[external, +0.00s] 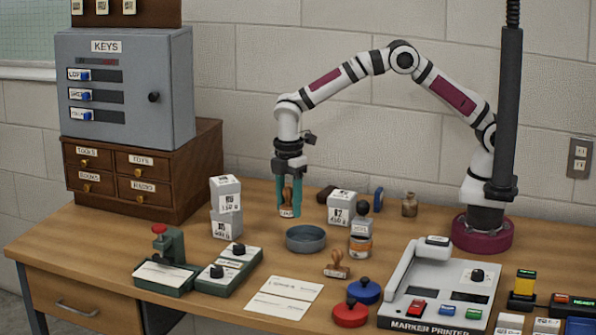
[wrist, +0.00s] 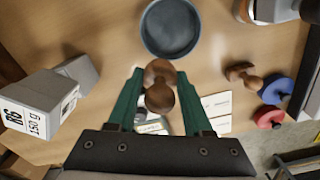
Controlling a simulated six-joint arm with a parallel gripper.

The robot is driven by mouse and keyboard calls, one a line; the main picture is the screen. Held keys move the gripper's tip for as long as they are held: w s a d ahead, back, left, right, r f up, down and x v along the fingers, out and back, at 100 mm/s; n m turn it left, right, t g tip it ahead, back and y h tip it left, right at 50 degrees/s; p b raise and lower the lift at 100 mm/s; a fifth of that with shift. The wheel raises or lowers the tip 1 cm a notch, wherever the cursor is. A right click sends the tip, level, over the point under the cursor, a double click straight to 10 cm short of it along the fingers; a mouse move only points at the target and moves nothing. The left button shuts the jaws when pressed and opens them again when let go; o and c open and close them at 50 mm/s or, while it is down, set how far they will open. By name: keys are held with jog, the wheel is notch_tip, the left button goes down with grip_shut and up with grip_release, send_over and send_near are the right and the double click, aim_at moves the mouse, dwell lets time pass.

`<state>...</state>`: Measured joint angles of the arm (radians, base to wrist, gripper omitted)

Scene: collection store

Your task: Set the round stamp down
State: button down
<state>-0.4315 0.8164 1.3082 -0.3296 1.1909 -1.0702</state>
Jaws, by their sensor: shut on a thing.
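My gripper (external: 289,197) has green fingers pointing down, shut on the round stamp (external: 287,201). The stamp has a brown wooden knob handle and hangs upright, apparently above the table. In the wrist view the stamp's handle (wrist: 160,97) sits between the two green fingers (wrist: 160,88); its lower face is hidden there. A grey-blue round dish (external: 306,240) stands on the table just in front and right of my gripper; it also shows in the wrist view (wrist: 169,50). A second wooden-handled stamp (external: 337,266) stands on the table right of the dish.
White weight boxes (external: 226,208) are stacked left of my gripper, with another box (external: 341,207) to the right. A bottle (external: 361,240) is near the dish. Red (external: 351,314) and blue (external: 364,291) knobbed discs, white cards (external: 284,296) and a marker printer (external: 437,287) lie in front.

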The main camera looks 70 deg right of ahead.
send_over(277, 266)
notch_tip(277, 266, down, 5)
jog(key=shift+d, duration=0.15)
jog(key=shift+s+f, duration=0.1)
jog(key=shift+f, duration=2.1)
jog(key=c, duration=0.6)
grip_release()
